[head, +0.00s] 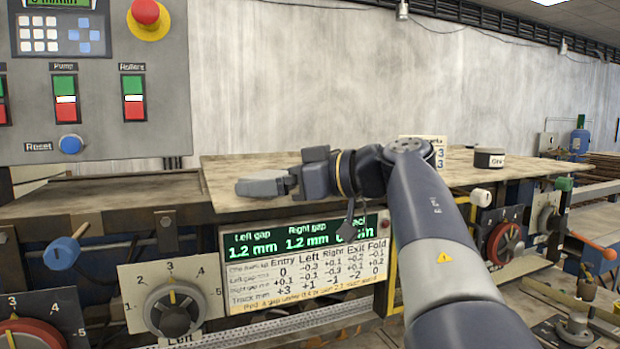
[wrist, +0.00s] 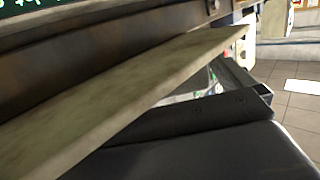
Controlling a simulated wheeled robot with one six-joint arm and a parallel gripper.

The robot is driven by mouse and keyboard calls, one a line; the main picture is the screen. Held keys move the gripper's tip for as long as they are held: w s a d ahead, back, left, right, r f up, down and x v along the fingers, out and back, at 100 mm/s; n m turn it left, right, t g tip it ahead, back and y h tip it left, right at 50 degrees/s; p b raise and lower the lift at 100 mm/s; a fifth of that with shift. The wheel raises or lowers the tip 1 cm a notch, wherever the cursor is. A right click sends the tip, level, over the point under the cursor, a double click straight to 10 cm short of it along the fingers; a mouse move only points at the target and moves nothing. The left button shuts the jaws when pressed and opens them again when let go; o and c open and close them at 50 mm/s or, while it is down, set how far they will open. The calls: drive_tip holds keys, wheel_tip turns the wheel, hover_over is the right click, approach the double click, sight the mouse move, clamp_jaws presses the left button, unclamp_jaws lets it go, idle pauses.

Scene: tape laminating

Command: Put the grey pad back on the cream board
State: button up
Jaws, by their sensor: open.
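A small cream board (head: 438,150) with printed figures stands upright on the worktop behind my arm, which hides much of it. A low dark round piece (head: 489,158) with a pale label sits on the worktop to its right. The label is too small to read surely, and I cannot tell whether this is the grey pad. My gripper (head: 264,184) is open and points left over the worktop, left of both. I see nothing held in it. In the wrist view I make out neither the pad nor the cream board.
The worktop (head: 230,168) has bare room around my gripper. A gap display and printed chart (head: 305,283) hang on the machine's front below. Knobs and dials (head: 174,308) line that front. A control panel (head: 95,110) stands at left. The wrist view shows a long edge (wrist: 150,80) and floor.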

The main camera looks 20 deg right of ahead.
drive_tip(key=v, duration=1.1)
drive_tip(key=shift+s, duration=0.15)
drive_tip(key=shift+d+f, duration=0.1)
